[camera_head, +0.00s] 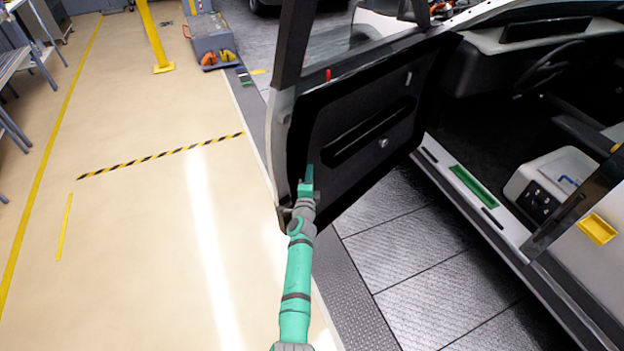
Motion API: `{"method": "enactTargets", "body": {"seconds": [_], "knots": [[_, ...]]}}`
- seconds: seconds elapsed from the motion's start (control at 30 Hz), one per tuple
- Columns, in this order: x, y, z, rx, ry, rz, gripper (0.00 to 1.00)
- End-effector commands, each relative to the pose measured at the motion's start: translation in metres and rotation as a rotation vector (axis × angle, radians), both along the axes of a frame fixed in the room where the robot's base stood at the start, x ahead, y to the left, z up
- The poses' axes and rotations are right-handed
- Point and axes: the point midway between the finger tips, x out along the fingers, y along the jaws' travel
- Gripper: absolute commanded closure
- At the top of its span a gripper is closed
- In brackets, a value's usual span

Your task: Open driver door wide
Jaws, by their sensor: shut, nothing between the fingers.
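The driver door (350,165) of the car stands open, swung well out from the body, with its dark inner panel facing right toward the cabin. A long dark armrest and a round silver knob show on the panel. My green arm reaches up from the bottom of the view. My gripper (308,178) is shut and empty, at the lower free-edge side of the door's inner panel. Whether it touches the panel I cannot tell. The door's outer face is mostly hidden.
The car sill (470,190) with a green strip and the cabin with a white box (551,181) lie to the right. A grey cart (212,40) and a yellow post (154,35) stand at the back. The beige floor left of the door is clear.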

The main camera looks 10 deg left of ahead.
Motion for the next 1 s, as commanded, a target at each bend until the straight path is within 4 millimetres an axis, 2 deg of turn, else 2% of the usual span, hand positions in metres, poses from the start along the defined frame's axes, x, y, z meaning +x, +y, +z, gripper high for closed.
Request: {"method": "enactTargets", "body": {"seconds": [0.53, 0.83, 0.9, 1.0], "knots": [[0.000, 0.000, -0.001, 0.000, 0.000, -0.002, 1.00], [-0.017, -0.024, 0.001, 0.000, -0.001, 0.006, 1.00], [-0.020, -0.015, 0.002, 0.002, -0.001, 0.013, 1.00], [-0.025, -0.014, 0.002, 0.003, -0.001, 0.012, 1.00]]}}
